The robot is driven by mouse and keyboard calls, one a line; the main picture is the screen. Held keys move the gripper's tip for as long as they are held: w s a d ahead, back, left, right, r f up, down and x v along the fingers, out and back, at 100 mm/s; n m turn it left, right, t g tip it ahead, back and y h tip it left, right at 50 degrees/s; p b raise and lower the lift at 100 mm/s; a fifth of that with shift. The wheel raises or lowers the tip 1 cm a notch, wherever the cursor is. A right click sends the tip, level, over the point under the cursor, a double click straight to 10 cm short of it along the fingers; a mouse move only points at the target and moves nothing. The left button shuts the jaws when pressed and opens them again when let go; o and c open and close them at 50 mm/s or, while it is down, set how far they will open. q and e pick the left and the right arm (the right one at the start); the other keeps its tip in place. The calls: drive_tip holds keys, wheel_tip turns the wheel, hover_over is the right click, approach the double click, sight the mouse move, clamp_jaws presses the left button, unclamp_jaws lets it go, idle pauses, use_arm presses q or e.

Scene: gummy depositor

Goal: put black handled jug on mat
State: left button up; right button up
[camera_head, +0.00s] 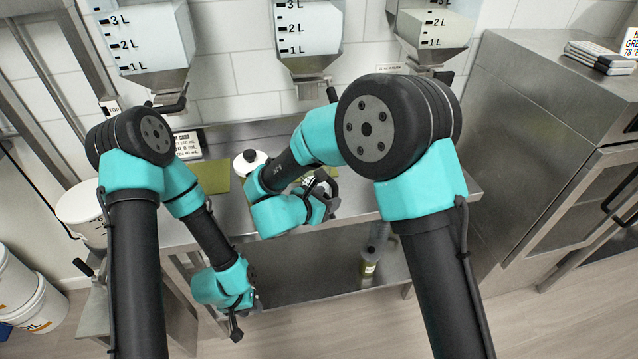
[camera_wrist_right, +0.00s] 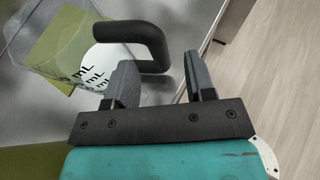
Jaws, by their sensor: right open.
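In the head view, the right gripper (camera_head: 328,198) is over the metal table and mostly hides the jug (camera_head: 318,181). A flat olive-green mat (camera_head: 211,177) lies on the table to the left. My left gripper (camera_head: 236,328) hangs low in front of the table, its opening unclear.
A white-topped container (camera_head: 247,158) stands between the mat and my right arm. Several hoppers with litre marks hang above the metal table (camera_head: 350,207). A steel cabinet (camera_head: 560,130) is at right, white buckets (camera_head: 30,305) at left.

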drive_tip(key=x, duration=0.5)
drive_tip(key=shift+w+d+f, duration=0.15)
drive_tip(key=shift+w+d, duration=0.05)
drive_tip(key=shift+w, duration=0.05)
drive_tip(key=shift+c, duration=0.2)
clamp_jaws()
idle(0.3)
